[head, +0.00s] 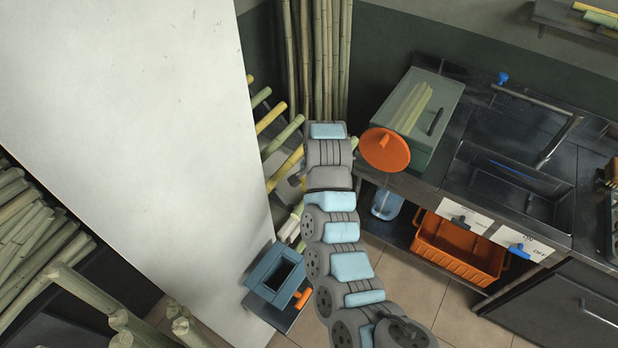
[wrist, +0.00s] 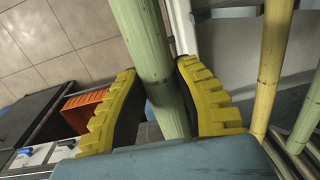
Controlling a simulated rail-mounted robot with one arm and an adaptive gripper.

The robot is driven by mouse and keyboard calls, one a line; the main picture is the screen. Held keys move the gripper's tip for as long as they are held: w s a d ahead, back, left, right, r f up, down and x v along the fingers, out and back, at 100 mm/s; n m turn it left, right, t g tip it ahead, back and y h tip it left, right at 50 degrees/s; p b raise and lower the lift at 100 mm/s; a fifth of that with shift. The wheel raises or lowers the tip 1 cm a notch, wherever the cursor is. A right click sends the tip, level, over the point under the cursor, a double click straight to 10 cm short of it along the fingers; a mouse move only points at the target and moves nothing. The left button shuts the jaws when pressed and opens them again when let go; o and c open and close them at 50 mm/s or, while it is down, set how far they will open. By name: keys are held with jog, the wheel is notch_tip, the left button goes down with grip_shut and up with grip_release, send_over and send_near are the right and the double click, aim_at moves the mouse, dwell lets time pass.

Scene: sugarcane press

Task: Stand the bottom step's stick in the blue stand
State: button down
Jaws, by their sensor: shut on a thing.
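In the wrist view, my gripper (wrist: 158,70) has its yellow ridged fingers closed around a pale green stick (wrist: 150,50), one finger on each side. The stick runs between the fingers and out of the top of the picture. In the head view my arm hides most of the gripper; a pale stick end (head: 288,228) shows beside the arm, just above the blue stand. The blue stand (head: 262,277) is on the floor left of my arm, with a square dark opening at its top and an orange part (head: 302,298) at its side.
Other sticks, such as a yellow one (head: 270,118), lean on steps by the white panel (head: 170,120); a yellow stick (wrist: 272,65) is close right of my gripper. Tall canes stand in the back corner. A counter with an orange bin (head: 458,248) is at right.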

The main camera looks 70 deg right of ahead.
jog(key=shift+s+a+r+p, duration=0.35)
jog(key=shift+s+p, duration=0.2)
jog(key=shift+s, duration=0.1)
jog(key=shift+s+a+r+p, duration=0.35)
jog(key=shift+s+p, duration=0.2)
jog(key=shift+s, duration=0.1)
jog(key=shift+s+a+r+p, duration=0.35)
jog(key=shift+s+p, duration=0.2)
jog(key=shift+s, duration=0.1)
